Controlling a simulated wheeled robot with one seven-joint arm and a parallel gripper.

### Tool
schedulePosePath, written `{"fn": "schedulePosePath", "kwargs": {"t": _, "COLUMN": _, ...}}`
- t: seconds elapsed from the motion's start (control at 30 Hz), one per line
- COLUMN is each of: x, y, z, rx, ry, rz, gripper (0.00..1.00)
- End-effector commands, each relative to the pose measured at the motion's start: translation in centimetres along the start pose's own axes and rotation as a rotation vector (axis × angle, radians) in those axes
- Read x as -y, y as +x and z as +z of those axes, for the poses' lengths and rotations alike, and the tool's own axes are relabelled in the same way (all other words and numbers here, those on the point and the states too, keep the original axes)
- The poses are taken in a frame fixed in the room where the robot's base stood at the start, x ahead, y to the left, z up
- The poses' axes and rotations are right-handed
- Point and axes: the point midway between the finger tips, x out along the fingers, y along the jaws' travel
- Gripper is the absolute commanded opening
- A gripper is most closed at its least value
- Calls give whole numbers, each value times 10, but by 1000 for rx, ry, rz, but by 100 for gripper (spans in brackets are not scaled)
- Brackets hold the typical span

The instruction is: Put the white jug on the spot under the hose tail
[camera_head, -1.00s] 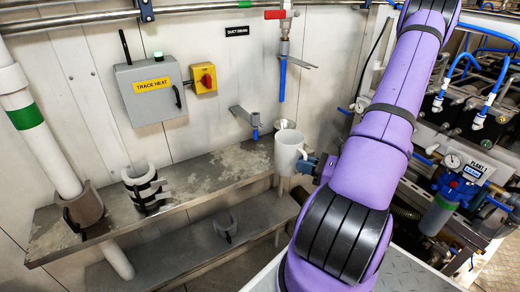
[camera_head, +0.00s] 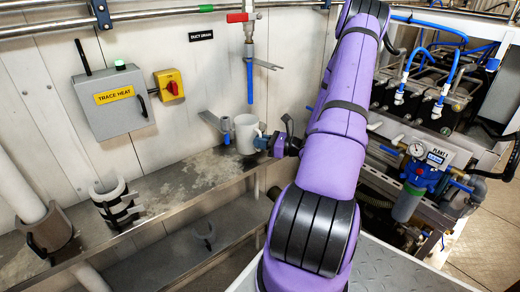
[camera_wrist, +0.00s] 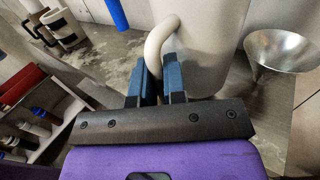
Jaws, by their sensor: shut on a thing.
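The white jug (camera_head: 246,133) is upright at the back of the steel shelf, close to the wall. My gripper (camera_head: 268,143) is shut on the jug's handle, from the right in the head view. In the wrist view, my fingers (camera_wrist: 160,82) close around the curved handle of the jug (camera_wrist: 205,45). The blue hose tail (camera_head: 250,82) hangs from the red-handled valve, above the jug with a gap. It also shows in the wrist view (camera_wrist: 117,14). I cannot tell whether the jug's base touches the shelf. The spot under the hose is hidden.
A metal funnel (camera_wrist: 283,52) stands beside the jug in the wrist view. Plant piping (camera_head: 410,185) is at right.

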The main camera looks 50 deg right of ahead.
Motion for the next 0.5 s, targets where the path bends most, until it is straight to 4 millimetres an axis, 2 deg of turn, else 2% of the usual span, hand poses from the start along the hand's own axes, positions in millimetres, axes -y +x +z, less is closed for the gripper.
{"fn": "schedulePosePath", "kwargs": {"t": 0.07, "x": 6, "y": 4, "z": 0, "rx": 1, "ry": -2, "rz": 1, "gripper": 0}}
{"fn": "schedulePosePath", "kwargs": {"t": 0.3, "x": 5, "y": 4, "z": -31, "rx": 1, "ry": 1, "rz": 0, "gripper": 0}}
{"fn": "schedulePosePath", "kwargs": {"t": 0.5, "x": 5, "y": 3, "z": -36, "rx": 1, "ry": -1, "rz": 1, "gripper": 0}}
